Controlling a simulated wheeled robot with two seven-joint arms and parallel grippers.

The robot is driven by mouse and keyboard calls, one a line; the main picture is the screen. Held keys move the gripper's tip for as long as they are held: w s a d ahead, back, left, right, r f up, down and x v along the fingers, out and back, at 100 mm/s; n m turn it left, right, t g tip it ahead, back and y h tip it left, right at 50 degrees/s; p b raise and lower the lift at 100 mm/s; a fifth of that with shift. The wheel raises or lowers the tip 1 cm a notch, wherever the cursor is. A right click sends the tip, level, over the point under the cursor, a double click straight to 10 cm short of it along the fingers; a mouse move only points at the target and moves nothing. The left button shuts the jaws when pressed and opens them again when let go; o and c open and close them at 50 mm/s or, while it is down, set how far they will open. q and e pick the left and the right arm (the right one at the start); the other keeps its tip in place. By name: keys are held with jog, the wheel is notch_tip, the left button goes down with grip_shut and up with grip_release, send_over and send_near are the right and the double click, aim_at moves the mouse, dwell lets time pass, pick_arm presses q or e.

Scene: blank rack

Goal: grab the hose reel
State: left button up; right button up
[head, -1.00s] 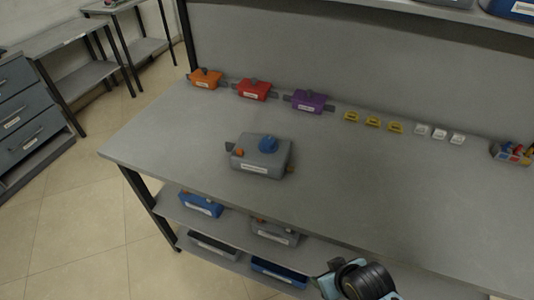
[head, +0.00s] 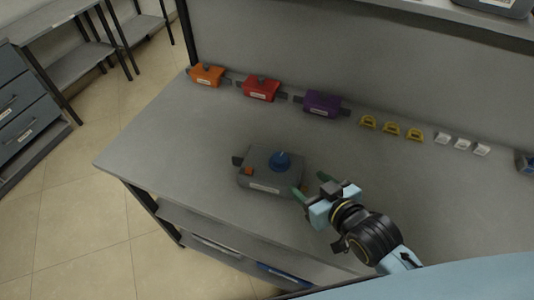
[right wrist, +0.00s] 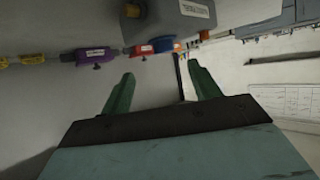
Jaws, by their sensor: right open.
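A grey box with a blue round knob, a small orange part and a white label (head: 262,184) sits on the workbench, left of my right gripper. I cannot read the label well enough to tell whether this box is the hose reel. My right gripper (head: 310,184) is open and empty, its green fingers close to the box's right end. I cannot tell whether they touch it. In the right wrist view, the gripper (right wrist: 160,72) has nothing between its fingers, and the grey box (right wrist: 175,18) shows beyond them at the top. My left gripper is out of view.
Along the back of the workbench (head: 150,150) stand an orange (head: 208,75), a red (head: 262,89) and a purple box (head: 323,103). Yellow pieces (head: 391,129) and white pieces (head: 461,144) continue the row. The bench left of the grey box is clear.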

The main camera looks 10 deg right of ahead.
aim_at(281, 158)
jog(key=shift+t, duration=0.3)
jog(key=x, duration=0.4)
jog(key=r+x, duration=0.1)
jog(key=shift+w+a+f, duration=0.2)
jog(key=shift+w+a, duration=0.05)
jog(key=shift+w, duration=0.25)
jog(key=x, duration=0.2)
jog(key=shift+w+f, duration=0.15)
jog(key=shift+w, duration=0.15)
jog(key=shift+w+a+f, duration=0.15)
jog(key=shift+w+a, duration=0.05)
jog(key=shift+w, duration=0.1)
jog(key=shift+w+a+f, duration=0.1)
jog(key=shift+w, duration=0.2)
jog(key=x, duration=0.4)
jog(key=shift+w+a+f, duration=0.1)
jog(key=shift+a, duration=0.1)
jog(key=shift+c, duration=0.5)
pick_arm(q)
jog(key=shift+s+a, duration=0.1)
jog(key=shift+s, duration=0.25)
pick_arm(e)
grip_shut()
